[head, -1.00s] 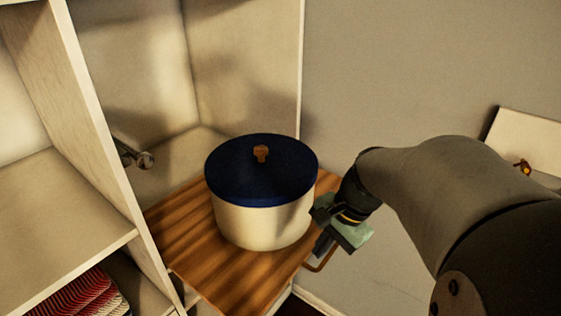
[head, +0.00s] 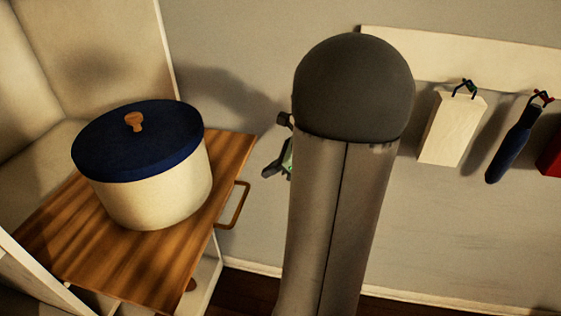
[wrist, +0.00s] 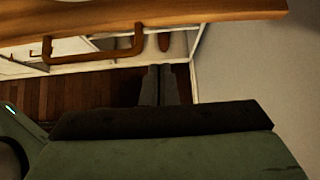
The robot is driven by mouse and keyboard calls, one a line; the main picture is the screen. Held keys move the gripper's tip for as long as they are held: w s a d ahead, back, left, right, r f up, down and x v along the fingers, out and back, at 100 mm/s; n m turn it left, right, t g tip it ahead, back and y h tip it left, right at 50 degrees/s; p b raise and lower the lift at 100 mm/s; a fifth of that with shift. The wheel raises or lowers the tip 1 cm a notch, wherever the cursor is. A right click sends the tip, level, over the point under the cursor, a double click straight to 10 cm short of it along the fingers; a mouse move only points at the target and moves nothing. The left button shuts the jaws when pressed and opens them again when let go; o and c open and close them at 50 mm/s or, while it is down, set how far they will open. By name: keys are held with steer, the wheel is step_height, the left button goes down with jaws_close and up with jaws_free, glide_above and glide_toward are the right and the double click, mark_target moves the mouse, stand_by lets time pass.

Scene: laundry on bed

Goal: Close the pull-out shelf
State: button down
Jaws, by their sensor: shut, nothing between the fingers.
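The pull-out shelf (head: 150,255) is a striped wooden board sticking out of the white cabinet. Its brown bar handle (head: 235,206) is on the front edge. A cream pot with a dark blue lid (head: 150,185) stands upright on the board. My gripper (head: 271,172) is right of the handle, apart from it in the picture and partly hidden behind my arm. In the wrist view, my gripper's fingers (wrist: 164,72) are together and empty. There the shelf's front edge (wrist: 190,12) and the handle (wrist: 95,55) lie beyond and left of the fingertips.
The white cabinet (head: 60,60) encloses the shelf at the left. On the grey wall, a white rack (head: 455,65) holds a cream block (head: 452,130), a dark blue item (head: 514,143) and a red item (head: 551,155). Dark wooden floor (head: 245,290) shows below.

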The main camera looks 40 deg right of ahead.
steer(key=w+a+f, duration=0.2)
steer(key=w+a, duration=0.1)
steer(key=w, duration=0.2)
steer(key=shift+a+p, duration=0.25)
steer(key=shift+p, duration=0.1)
steer(key=shift+w+f, duration=0.1)
